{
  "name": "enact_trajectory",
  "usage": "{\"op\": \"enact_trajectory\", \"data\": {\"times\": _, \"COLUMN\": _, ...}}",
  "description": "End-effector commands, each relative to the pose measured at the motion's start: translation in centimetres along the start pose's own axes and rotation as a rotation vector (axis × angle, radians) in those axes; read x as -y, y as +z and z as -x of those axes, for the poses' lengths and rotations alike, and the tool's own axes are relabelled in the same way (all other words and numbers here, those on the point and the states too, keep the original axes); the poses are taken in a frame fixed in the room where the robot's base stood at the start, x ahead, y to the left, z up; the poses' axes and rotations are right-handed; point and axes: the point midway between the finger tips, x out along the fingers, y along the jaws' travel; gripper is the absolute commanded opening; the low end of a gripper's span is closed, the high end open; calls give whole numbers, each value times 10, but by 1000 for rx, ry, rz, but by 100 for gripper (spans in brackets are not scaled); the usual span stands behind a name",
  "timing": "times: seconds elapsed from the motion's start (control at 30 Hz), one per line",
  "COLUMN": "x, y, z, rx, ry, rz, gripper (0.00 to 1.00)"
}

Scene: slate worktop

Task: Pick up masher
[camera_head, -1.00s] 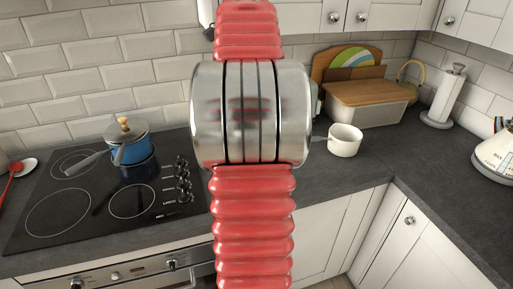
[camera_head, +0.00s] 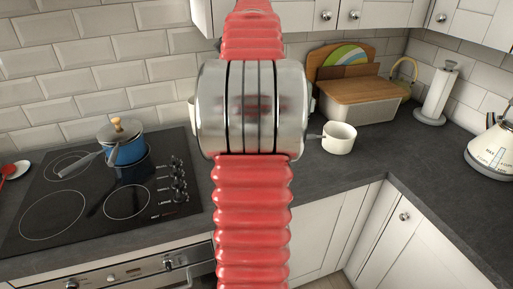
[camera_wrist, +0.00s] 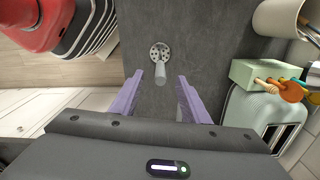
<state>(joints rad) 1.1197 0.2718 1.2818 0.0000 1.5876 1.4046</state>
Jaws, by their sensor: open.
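The masher (camera_wrist: 160,54) lies on the dark worktop in the wrist view. Its grey round head with holes faces the camera, and a short pale handle points down the picture towards my gripper. My gripper (camera_wrist: 160,80) is open, with its two purple fingers on either side of the handle's lower end. Nothing is seen held between them. Whether the fingers are at the masher's height cannot be told. In the head view my red arm hides both the masher and the gripper.
In the wrist view a pale green toaster (camera_wrist: 243,108), a green box (camera_wrist: 256,74) and a utensil pot (camera_wrist: 282,17) stand at right. The worktop edge is at left. In the head view a blue pot (camera_head: 126,151) sits on the hob, and a white mug (camera_head: 339,139) stands right of my arm.

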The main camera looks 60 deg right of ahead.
Motion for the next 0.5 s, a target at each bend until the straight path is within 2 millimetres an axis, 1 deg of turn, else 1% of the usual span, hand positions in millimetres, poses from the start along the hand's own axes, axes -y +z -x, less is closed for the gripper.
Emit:
{"op": "enact_trajectory", "data": {"times": 0.03, "x": -1, "y": 0, "z": -8, "rx": 0, "ry": 3, "rz": 0, "gripper": 42}}
{"op": "enact_trajectory", "data": {"times": 0.2, "x": -1, "y": 0, "z": -32, "rx": 0, "ry": 3, "rz": 0, "gripper": 42}}
{"op": "enact_trajectory", "data": {"times": 0.3, "x": 0, "y": 0, "z": -43, "rx": 0, "ry": 2, "rz": 0, "gripper": 42}}
{"op": "enact_trajectory", "data": {"times": 0.4, "x": 0, "y": 0, "z": -47, "rx": 0, "ry": 0, "rz": 0, "gripper": 42}}
{"op": "enact_trajectory", "data": {"times": 0.5, "x": 0, "y": 0, "z": -48, "rx": 0, "ry": 0, "rz": 0, "gripper": 42}}
